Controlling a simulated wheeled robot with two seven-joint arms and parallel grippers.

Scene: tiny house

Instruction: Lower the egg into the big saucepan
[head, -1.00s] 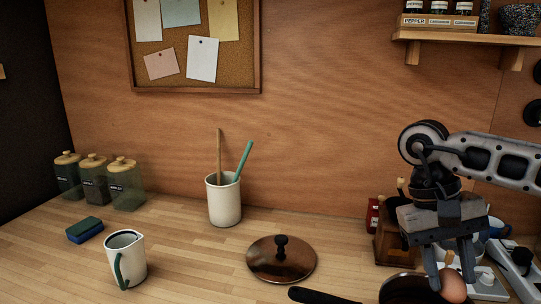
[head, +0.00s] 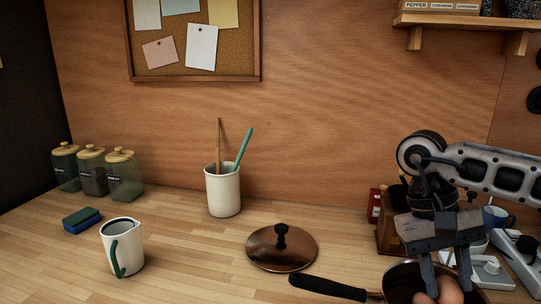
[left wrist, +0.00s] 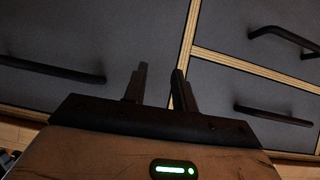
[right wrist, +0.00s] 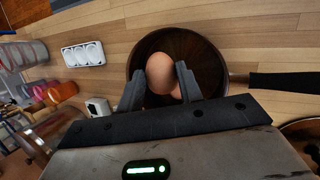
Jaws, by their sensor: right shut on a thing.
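The brown-bodied saucepan (head: 400,274) stands on the counter at the lower right, its black handle pointing left. It shows from above in the right wrist view (right wrist: 204,48). My right gripper (head: 447,284) is shut on a brown egg (right wrist: 160,72), which is over the saucepan's opening. Whether the egg touches the bottom is unclear. A second egg-like shape (right wrist: 176,93) shows partly behind it, mostly hidden by the held egg and the fingers. My left gripper (left wrist: 158,88) is open and empty, in front of grey drawer fronts, and is outside the head view.
A dark lid (head: 281,249) with a black knob lies left of the saucepan. A utensil crock (head: 223,190), a jug (head: 122,247), a sponge (head: 82,221) and jars (head: 92,171) stand farther left. A wooden box (head: 393,232) and white socket strips crowd the right side.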

